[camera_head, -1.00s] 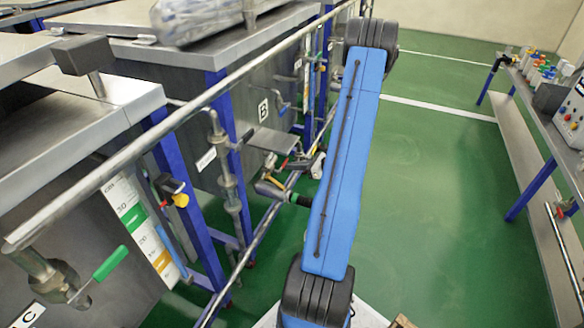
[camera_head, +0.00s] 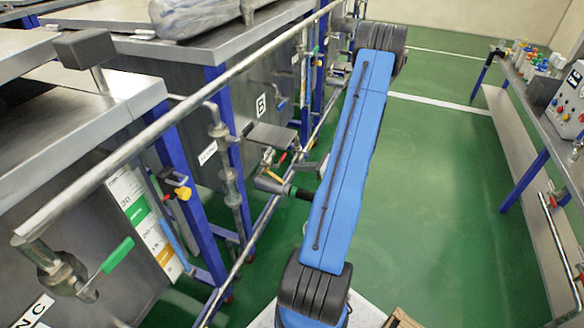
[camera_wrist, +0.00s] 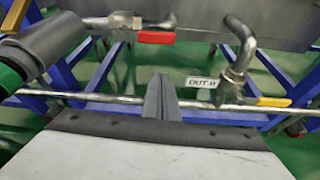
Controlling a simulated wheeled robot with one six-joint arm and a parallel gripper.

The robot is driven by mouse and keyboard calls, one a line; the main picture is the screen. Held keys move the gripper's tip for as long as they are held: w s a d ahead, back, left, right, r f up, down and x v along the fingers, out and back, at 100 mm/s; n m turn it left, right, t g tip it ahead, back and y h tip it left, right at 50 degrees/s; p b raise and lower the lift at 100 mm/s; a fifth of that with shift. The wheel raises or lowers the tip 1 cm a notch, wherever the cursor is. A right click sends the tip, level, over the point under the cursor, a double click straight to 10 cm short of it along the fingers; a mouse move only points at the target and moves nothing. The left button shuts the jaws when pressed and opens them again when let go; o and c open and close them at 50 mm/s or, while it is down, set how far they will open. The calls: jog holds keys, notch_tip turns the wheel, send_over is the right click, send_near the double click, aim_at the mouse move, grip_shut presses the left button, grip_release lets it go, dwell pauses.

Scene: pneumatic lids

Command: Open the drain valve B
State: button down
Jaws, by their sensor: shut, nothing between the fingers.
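The tank marked B (camera_head: 261,105) stands left of my arm in the head view. Low on its front is a small valve with a red lever (camera_head: 282,158), which looks like drain valve B. In the wrist view a valve with a red lever (camera_wrist: 155,38) lies along a metal pipe at the tank's bottom; it seems to be the same one. My gripper (camera_wrist: 160,80) is shut and empty, its fingers below and apart from the red lever in the picture.
A bent pipe (camera_wrist: 240,45) with an OUT.H tag and a yellow lever (camera_wrist: 274,101) stand right of the red lever. A grey cylinder (camera_wrist: 48,45) is close at left. A green-levered valve (camera_head: 117,255) is on tank C. Green floor (camera_head: 430,190) is clear at right.

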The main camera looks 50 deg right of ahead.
jog(key=shift+v, duration=2.7)
jog(key=shift+s+a, duration=0.1)
